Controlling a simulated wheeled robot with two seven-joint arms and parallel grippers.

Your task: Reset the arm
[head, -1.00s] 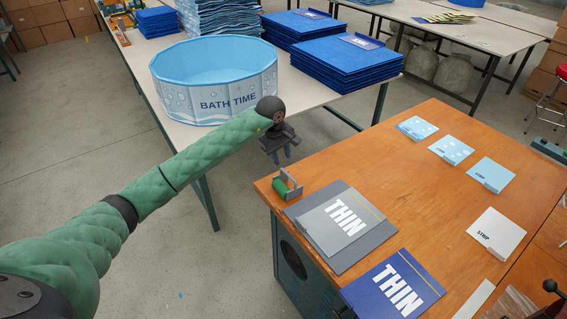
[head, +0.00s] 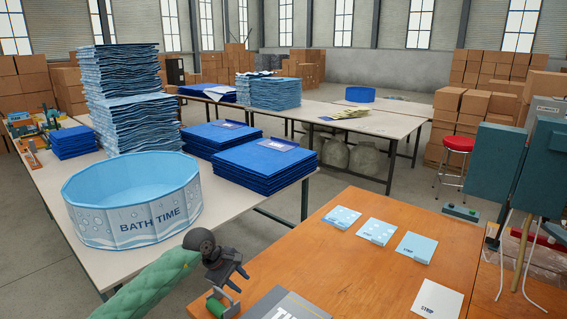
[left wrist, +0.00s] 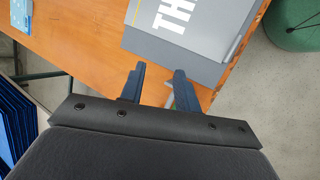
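My left gripper (head: 232,284) is near the left corner of the wooden table in the head view, just above a small green roller (head: 217,306). In the left wrist view its two dark blue fingers (left wrist: 159,84) are spread apart with nothing between them. Beyond the fingertips lies the grey THIN sheet stack (left wrist: 200,32) on the wooden table (left wrist: 85,30); part of that stack (head: 285,305) also shows at the bottom of the head view. My left arm's green sleeve comes in from the bottom left. My right gripper is not in any view.
A BATH TIME pool (head: 133,205) and blue sheet stacks (head: 265,163) stand on the white table behind. Light blue strip cards (head: 378,232) and a white STRIP card (head: 437,298) lie on the wooden table, with bare wood between. A teal machine (head: 540,170) stands at right.

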